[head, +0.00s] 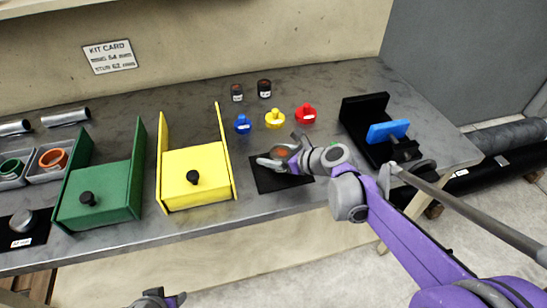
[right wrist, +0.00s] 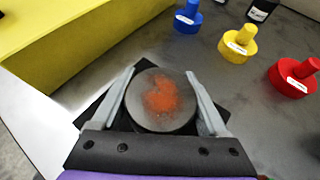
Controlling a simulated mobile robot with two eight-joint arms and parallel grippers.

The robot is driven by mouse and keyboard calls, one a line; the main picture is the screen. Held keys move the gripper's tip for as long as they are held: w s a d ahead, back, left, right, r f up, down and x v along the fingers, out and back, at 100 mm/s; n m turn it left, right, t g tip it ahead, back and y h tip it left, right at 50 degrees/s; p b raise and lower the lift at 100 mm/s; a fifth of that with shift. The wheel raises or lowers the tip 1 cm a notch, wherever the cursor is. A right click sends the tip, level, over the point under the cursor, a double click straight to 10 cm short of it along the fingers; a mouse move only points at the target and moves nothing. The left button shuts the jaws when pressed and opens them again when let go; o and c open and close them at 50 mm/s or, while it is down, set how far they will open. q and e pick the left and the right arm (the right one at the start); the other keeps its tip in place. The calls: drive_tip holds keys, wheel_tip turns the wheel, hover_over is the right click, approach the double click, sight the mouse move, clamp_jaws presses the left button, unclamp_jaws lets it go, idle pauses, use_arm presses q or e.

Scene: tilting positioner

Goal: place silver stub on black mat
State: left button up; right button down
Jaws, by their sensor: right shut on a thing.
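The silver stub (right wrist: 161,100) is a grey round piece with a rust-red patch on its top face. My right gripper (right wrist: 163,103) is shut on it, one finger on each side. In the head view the stub (head: 281,152) shows between the fingers of my right gripper (head: 279,158), over the black mat (head: 268,184). The mat's dark edge (right wrist: 101,108) also shows in the right wrist view. I cannot tell whether the stub touches the mat. My left gripper (head: 160,299) is partly in view at the bottom edge; its jaw state is unclear.
A yellow fixture (head: 197,172) stands left of the mat, with a green one (head: 100,190) beyond it. Blue (head: 242,124), yellow (head: 275,118) and red (head: 305,113) knobbed pieces stand behind. A black fixture with a blue plate (head: 388,131) is at right.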

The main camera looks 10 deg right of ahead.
drive_tip(key=shift+f, duration=0.4)
drive_tip(key=shift+f, duration=0.1)
drive_tip(key=shift+c, duration=1.7)
unclamp_jaws()
drive_tip(key=shift+f, duration=0.15)
drive_tip(key=o, duration=0.3)
